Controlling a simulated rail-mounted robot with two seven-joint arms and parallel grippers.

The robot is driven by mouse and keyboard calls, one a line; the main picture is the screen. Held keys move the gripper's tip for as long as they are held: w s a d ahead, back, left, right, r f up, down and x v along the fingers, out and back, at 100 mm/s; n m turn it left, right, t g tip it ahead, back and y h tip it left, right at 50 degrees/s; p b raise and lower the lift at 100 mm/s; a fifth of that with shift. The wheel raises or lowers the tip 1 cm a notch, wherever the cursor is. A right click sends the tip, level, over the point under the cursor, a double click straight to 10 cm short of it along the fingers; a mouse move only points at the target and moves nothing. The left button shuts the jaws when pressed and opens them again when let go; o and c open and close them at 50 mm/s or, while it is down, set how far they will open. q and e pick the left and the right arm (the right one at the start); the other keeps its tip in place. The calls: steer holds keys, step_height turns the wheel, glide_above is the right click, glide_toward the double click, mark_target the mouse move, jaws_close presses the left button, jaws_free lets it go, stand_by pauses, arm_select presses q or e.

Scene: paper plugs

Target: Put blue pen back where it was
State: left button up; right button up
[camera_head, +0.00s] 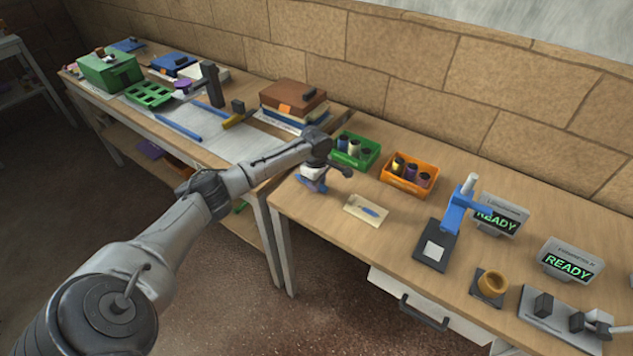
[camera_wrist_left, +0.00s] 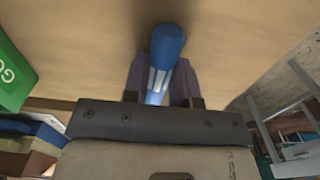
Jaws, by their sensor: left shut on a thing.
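My left gripper (camera_head: 314,186) is shut on a blue, rounded-ended object, seemingly the blue pen (camera_wrist_left: 167,45). The left wrist view shows the pen between the fingers, its blue end outward and pale stripes on its body. In the head view the gripper is low over the wooden table near its left end; whether the pen touches the table is unclear. My right gripper is not seen.
A green bin (camera_head: 371,160) and an orange bin (camera_head: 421,190) with small cylinders stand behind the pad. A blue press stand (camera_head: 457,212) and READY displays (camera_head: 568,264) are farther right. The left-hand table holds books (camera_head: 293,98) and blue rods (camera_head: 178,128). Bare wood surrounds the pad.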

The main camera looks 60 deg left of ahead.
arm_select(q)
steer(key=o, duration=0.9)
steer(key=shift+c, duration=0.2)
steer(key=shift+o, duration=0.3)
step_height(320, 180, up, 12)
steer(key=p, duration=0.3)
steer(key=shift+r, duration=0.1)
